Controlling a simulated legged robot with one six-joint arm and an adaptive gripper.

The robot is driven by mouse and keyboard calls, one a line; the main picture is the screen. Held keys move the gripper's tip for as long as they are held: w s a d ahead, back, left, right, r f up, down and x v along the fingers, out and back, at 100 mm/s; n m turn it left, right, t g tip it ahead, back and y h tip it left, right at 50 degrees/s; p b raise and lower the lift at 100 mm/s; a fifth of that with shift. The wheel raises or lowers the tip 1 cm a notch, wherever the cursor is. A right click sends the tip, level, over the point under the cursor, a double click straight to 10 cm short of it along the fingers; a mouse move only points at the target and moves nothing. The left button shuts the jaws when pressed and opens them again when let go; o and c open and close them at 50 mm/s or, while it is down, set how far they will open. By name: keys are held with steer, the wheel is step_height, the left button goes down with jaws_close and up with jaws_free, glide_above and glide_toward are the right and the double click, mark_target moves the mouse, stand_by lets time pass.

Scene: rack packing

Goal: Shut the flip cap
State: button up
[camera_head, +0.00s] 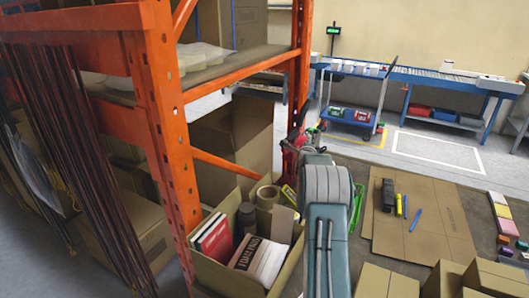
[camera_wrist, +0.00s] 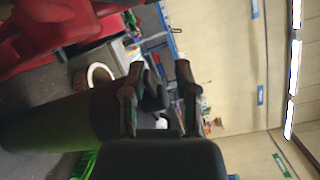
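My gripper (camera_wrist: 159,72) shows in the wrist view with its two dark fingers apart, and nothing is clearly held between them. In the head view my arm reaches up from the bottom, and the gripper's fingertips cannot be made out there. I cannot make out a flip cap in either view. A dark bottle-like container (camera_head: 247,217) stands in the open cardboard box (camera_head: 222,278), in the head view. In the wrist view a dark rounded shape (camera_wrist: 60,122) lies left of the fingers; I cannot tell what it is.
An orange rack post (camera_head: 165,130) stands close by on the left. Flat cardboard (camera_head: 425,220) with markers lies right of my arm. A blue cart (camera_head: 352,95) is behind.

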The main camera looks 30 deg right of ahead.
steer(key=r+m, duration=0.1)
steer(key=m, duration=0.1)
steer(key=s+d+r+m, duration=0.1)
steer(key=m, duration=0.1)
steer(key=v, duration=1.1)
steer(key=a+r+n+y, duration=0.3)
steer(key=a+n, duration=0.3)
steer(key=a, duration=0.5)
steer(key=s+a+r+n+g+y, duration=0.1)
steer(key=a+r+n+y, duration=0.2)
steer(key=a, duration=0.8)
steer(key=shift+s+r+n, duration=0.35)
steer(key=shift+r+n, duration=0.6)
steer(key=shift+n, duration=0.85)
steer(key=s+a+r+n+g+y, duration=0.1)
steer(key=s+a+n+g+y, duration=0.25)
steer(key=s+a+n, duration=1.05)
steer(key=s+a+f+n+g+y, duration=0.1)
steer(key=s+a+n, duration=0.2)
steer(key=s+a, duration=0.2)
steer(key=s+a+f+n+g+y, duration=0.1)
steer(key=s+a+n, duration=0.3)
steer(key=s, duration=0.6)
steer(key=shift+a+f+n+g, duration=0.3)
steer(key=shift+a+f+g, duration=0.25)
steer(key=shift+a+f, duration=0.25)
